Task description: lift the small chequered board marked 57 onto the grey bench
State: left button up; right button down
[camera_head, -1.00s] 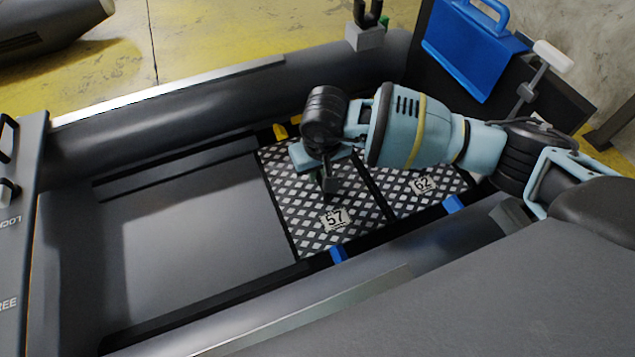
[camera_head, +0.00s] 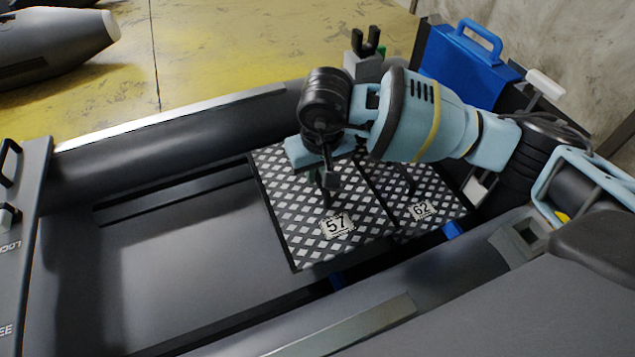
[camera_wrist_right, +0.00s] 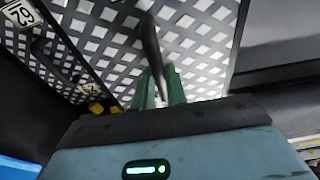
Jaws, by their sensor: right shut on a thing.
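The small chequered board marked 57 (camera_head: 300,225) is in the grey boat, raised a little above the floor and roughly level. My right gripper (camera_head: 328,178) is over it, shut on its dark upright handle. In the right wrist view, the green fingers (camera_wrist_right: 160,85) are on both sides of the handle (camera_wrist_right: 150,50), with the board (camera_wrist_right: 200,50) beyond. A broad flat grey surface (camera_head: 500,310) fills the lower right of the head view; I cannot tell if it is the grey bench. My left gripper is not in view.
Chequered board 62 (camera_head: 435,200) lies close on the right of board 57, with its own handle. The boat's tubes (camera_head: 200,130) rise on both sides. A blue case (camera_head: 465,65) stands behind. The boat floor (camera_head: 190,265) on the left is bare.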

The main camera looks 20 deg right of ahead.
jog(key=shift+r, duration=0.75)
jog(key=shift+r, duration=0.15)
jog(key=shift+r+p, duration=0.8)
jog(key=shift+r, duration=0.45)
jog(key=shift+r+p, duration=0.75)
jog(key=shift+r, duration=0.65)
jog(key=shift+r+p, duration=0.95)
jog(key=shift+r, duration=0.8)
notch_tip(320, 180, up, 7)
jog(key=p, duration=0.3)
send_over(317, 175)
jog(key=shift+f, duration=0.1)
